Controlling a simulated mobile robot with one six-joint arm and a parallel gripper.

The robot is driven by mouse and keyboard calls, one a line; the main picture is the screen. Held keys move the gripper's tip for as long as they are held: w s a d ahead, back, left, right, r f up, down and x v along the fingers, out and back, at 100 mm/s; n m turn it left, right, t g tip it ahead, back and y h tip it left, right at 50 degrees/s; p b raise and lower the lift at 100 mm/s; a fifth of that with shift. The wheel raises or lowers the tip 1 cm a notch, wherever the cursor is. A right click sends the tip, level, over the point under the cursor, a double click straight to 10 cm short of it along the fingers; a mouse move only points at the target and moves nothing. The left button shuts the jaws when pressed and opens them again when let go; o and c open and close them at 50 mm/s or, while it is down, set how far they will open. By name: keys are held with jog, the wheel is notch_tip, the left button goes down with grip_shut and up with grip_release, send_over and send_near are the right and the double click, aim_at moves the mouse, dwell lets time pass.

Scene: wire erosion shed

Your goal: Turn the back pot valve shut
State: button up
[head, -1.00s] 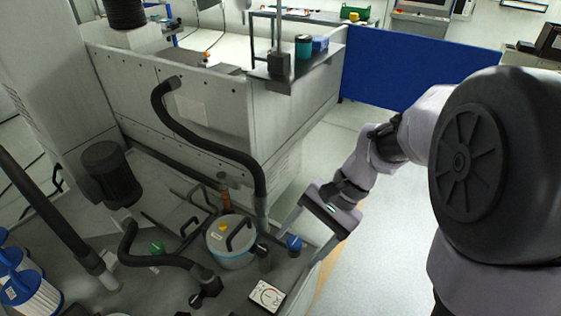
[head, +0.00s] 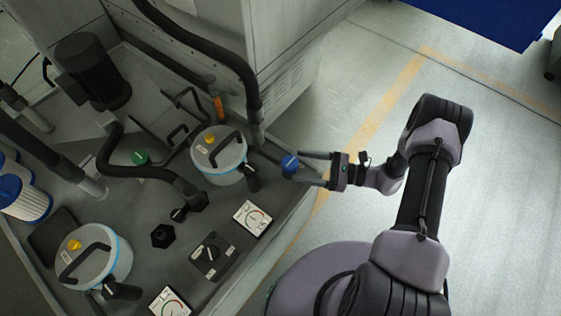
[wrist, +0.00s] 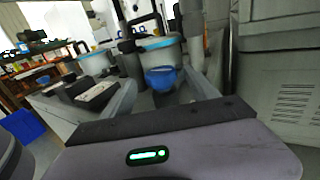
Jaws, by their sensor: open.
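The back pot (head: 217,160) is white with a light blue band, a black handle and a yellow knob on its lid. The blue valve knob (head: 290,164) stands to its right, near the edge of the deck. My gripper (head: 299,167) reaches in from the right, fingers spread around the blue knob. In the wrist view the knob (wrist: 162,78) shows between the open fingers, with the back pot (wrist: 163,52) behind it. I cannot tell whether either finger touches the knob. The stem under the knob is mostly hidden.
A second pot (head: 100,258) stands at the front left. White gauges (head: 252,218), a black rotary switch (head: 210,256), a green knob (head: 140,158) and thick black hoses crowd the deck. A tall grey machine (head: 285,45) stands behind.

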jog(key=a, duration=0.2)
jog(key=w+a+b, duration=0.1)
jog(key=a, duration=0.4)
jog(key=shift+w+a+b, duration=0.25)
jog(key=shift+b, duration=0.05)
jog(key=shift+c, duration=0.4)
jog(key=c, duration=1.3)
